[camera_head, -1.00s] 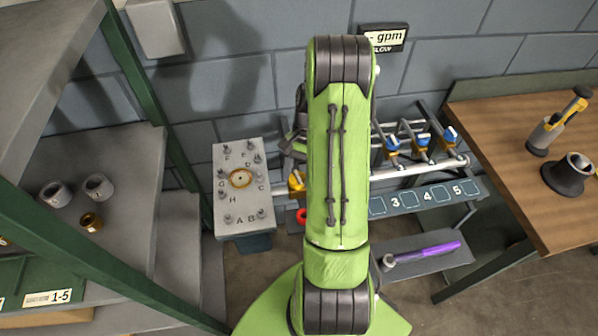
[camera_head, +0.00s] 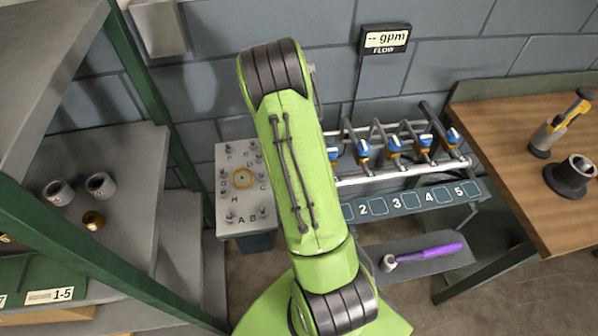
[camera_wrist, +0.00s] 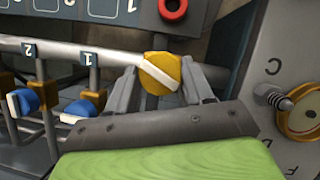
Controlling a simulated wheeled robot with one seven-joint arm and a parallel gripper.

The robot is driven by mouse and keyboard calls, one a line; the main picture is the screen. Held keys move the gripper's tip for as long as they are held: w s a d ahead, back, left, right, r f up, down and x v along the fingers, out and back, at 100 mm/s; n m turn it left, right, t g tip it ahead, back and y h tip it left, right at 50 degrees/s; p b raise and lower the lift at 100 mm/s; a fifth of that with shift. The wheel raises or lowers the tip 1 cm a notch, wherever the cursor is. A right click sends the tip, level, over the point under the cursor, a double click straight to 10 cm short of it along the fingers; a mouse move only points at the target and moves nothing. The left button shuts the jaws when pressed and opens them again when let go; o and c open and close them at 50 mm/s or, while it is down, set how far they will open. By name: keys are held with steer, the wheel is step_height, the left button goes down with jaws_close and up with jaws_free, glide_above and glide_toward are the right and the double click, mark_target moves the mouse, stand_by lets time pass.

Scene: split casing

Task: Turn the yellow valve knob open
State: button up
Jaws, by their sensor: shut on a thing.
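The yellow valve knob (camera_wrist: 155,67) sits on a grey pipe in the wrist view, with a pale bar lying diagonally across its face. My gripper (camera_wrist: 163,80) is shut on the knob, with one grey finger on each side of it. In the head view my green arm hides the knob and the gripper. A flow display (camera_head: 385,39) on the wall reads "-- gpm".
Several blue-handled valves (camera_head: 395,147) stand along the pipe above a numbered panel (camera_head: 418,199). A lettered plate (camera_head: 240,215) with studs and a ring is left of my arm. A red ring (camera_wrist: 173,8) is near the knob. A purple-handled tool (camera_head: 430,254) lies on a low shelf.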

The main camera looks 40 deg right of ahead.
steer(key=n+h+p, duration=0.1)
steer(key=n+h, duration=0.1)
steer(key=n, duration=0.3)
steer(key=shift+a, duration=0.15)
steer(key=shift+n, duration=0.3)
stand_by(0.3)
steer(key=o, duration=1)
steer(key=p+v, duration=0.2)
steer(key=v, duration=1.3)
steer(key=shift+w+a+r, duration=0.1)
steer(key=shift+w+r, duration=0.1)
steer(key=shift+r, duration=0.15)
